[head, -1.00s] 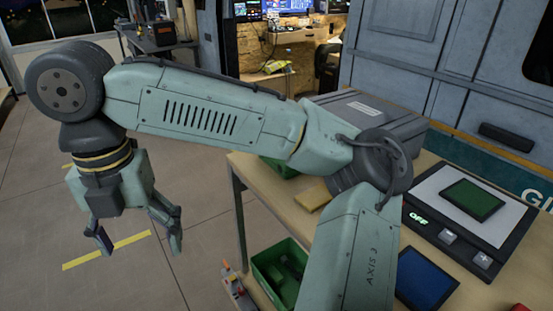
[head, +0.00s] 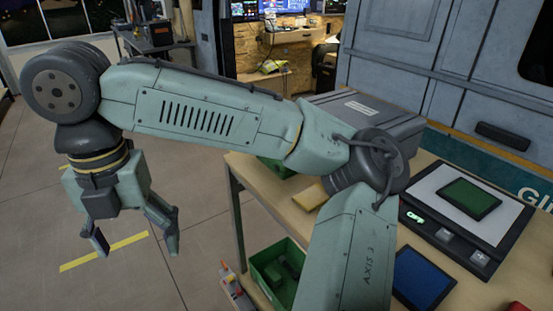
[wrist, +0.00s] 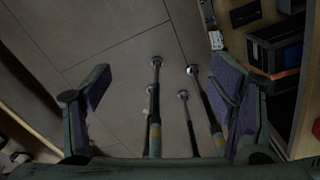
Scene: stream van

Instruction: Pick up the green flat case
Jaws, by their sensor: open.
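The green flat case (head: 469,199) lies flat on the light plate of a dark-framed scale-like device (head: 455,230) at the right end of the table. My gripper (head: 138,242) hangs open and empty over the floor at the left, well away from the table and the case. In the wrist view my gripper (wrist: 165,100) shows its two purple-padded fingers spread apart, with only floor and thin poles between them. The case is not in the wrist view.
A blue flat case (head: 422,277) lies on the table (head: 240,166) in front of the device. A large grey case (head: 368,122) stands at the table's back. A green bin (head: 262,268) sits below the table. Open floor surrounds my gripper.

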